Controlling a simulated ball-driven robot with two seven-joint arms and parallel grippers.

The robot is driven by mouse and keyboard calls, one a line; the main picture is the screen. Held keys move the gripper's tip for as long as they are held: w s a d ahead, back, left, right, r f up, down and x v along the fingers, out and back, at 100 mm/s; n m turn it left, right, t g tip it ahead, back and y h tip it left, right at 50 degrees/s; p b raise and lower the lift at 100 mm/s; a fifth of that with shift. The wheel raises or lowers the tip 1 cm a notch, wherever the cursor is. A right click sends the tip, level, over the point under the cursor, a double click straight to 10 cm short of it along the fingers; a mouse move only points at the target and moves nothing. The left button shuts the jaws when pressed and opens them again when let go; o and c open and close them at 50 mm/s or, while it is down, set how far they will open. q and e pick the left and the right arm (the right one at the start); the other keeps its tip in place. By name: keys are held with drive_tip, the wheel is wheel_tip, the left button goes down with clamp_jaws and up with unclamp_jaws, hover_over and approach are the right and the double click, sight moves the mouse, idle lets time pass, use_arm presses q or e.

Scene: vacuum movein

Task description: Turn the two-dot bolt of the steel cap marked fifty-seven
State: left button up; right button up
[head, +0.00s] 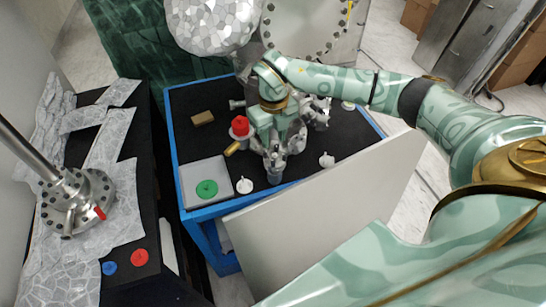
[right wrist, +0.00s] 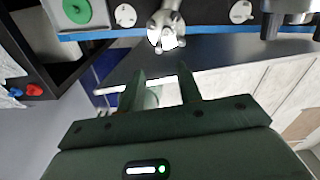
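My right gripper (head: 274,125) is over the cart top in the head view. In the right wrist view its two dark fingers (right wrist: 162,84) stand apart, with nothing clearly held between them. Below it in the head view is a silver metal part (head: 275,163); a pale metal part also shows beyond the fingers in the right wrist view (right wrist: 166,32), apart from them. A steel flange with a rod and bolts (head: 75,200) stands on the left bench, with a red marker on it. I cannot read a fifty-seven or pick out a two-dot bolt. My left gripper is out of view.
The blue cart (head: 205,213) carries a red knob (head: 240,127), a brown block (head: 203,118), a green disc (head: 207,188) and white knobbed discs (head: 244,186). A large pale panel (head: 330,205) stands before it. Blue (head: 109,268) and red (head: 139,257) discs lie left.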

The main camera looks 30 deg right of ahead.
sight(273, 160)
wheel_tip(273, 160, down, 9)
drive_tip(key=shift+b, duration=0.45)
clamp_jaws()
